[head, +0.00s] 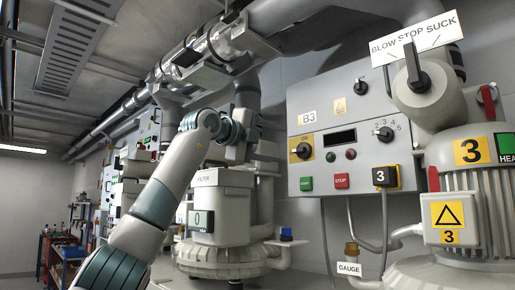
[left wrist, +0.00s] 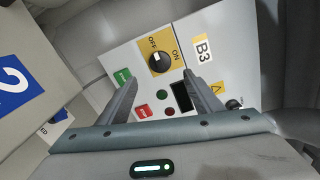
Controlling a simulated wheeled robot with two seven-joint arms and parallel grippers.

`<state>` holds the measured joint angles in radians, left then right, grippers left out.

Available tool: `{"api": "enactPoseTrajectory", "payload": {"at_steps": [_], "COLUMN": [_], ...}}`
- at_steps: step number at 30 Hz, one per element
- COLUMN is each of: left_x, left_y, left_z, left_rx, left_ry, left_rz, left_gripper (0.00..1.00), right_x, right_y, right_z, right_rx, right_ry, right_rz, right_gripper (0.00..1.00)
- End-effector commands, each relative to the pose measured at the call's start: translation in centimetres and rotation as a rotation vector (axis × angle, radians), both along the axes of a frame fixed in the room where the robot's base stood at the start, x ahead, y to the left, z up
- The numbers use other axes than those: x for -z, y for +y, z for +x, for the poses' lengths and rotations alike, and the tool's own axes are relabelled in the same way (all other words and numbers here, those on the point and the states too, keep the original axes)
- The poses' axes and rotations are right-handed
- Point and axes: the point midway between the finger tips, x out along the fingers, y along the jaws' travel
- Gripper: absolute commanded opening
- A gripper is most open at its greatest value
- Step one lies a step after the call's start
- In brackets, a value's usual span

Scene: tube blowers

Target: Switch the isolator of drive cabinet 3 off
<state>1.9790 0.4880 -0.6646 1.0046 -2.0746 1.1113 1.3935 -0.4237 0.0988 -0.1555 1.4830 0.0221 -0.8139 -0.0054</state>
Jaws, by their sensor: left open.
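Drive cabinet 3 (head: 348,130) is a grey box marked B3 on the wall. Its isolator (head: 302,151) is a black rotary knob on a yellow plate at the cabinet's left side. The left wrist view shows the isolator (left wrist: 160,60) with OFF and ON labels; I cannot tell surely which one the knob points to. My left gripper (head: 246,136) is left of the cabinet, apart from the knob. In the left wrist view its open, empty fingers (left wrist: 165,92) point toward the cabinet face, with the isolator beyond and between them. My right gripper is not in view.
The cabinet also carries green (head: 307,184) and red (head: 342,181) buttons, a selector dial (head: 384,134) and a black plug marked 3 (head: 381,177). A lever valve (head: 420,85) and ribbed motor (head: 463,180) stand right.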

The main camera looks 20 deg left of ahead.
Motion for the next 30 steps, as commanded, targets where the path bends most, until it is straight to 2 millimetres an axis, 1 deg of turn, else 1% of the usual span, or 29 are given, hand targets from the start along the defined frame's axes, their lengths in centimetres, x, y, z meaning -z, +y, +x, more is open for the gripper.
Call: {"api": "enactPoseTrajectory", "payload": {"at_steps": [1, 6, 12, 15, 19, 30], "left_x": [0.3, 0.2, 0.1, 0.0, 0.0, 0.0], "left_y": [0.4, 1.1, 1.8, 2.1, 2.2, 2.2], "left_z": [-0.9, -3.0, -5.0, -5.6, -6.0, -6.0], "left_rx": [-0.001, 0.0, 0.0, 0.0, -0.001, 0.0], "left_ry": [-0.003, -0.003, -0.002, -0.001, -0.001, -0.001], "left_rz": [0.001, 0.0, -0.001, 0.0, 0.0, 0.0], "left_gripper": [0.6, 0.6, 0.6, 0.6, 0.6, 0.6], "right_x": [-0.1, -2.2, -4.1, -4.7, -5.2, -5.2], "right_y": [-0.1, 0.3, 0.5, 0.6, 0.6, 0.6], "right_z": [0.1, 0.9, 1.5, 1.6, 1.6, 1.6], "right_rx": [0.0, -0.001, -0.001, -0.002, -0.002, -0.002], "right_ry": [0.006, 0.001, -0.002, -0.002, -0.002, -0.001], "right_rz": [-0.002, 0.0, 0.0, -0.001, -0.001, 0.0], "right_gripper": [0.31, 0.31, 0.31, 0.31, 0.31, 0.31]}}
